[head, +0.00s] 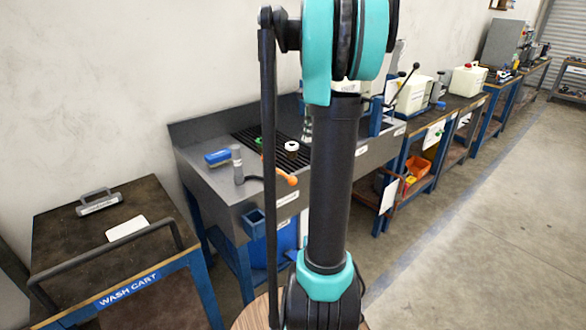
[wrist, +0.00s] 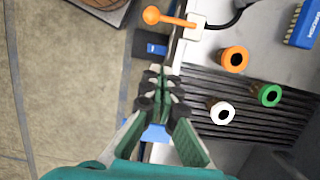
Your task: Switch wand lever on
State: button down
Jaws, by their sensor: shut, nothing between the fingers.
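The wand lever, an orange rod with a ball end (wrist: 154,15), shows at the top of the wrist view. It is fixed to a pale block (wrist: 195,27) at the sink bench's edge, with a black hose at the block's right. In the head view the orange lever (head: 287,177) sticks out at the bench's front edge, just left of my arm. My gripper (wrist: 164,72) is shut and empty, its fingertips below the lever and block in the wrist picture, apart from the orange rod. The head view does not show my gripper.
Orange (wrist: 234,59), green (wrist: 269,95) and white (wrist: 222,112) ring-topped parts stand at the slatted rack (wrist: 205,85), right of my gripper. A wash cart (head: 70,235) stands left; open floor (head: 480,230) lies right.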

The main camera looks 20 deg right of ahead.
aim_at(286, 176)
jog(key=shift+f, duration=0.1)
jog(key=s+a+f, duration=0.2)
jog(key=a+f, duration=0.4)
jog(key=f, duration=0.4)
jog(key=shift+f, duration=0.2)
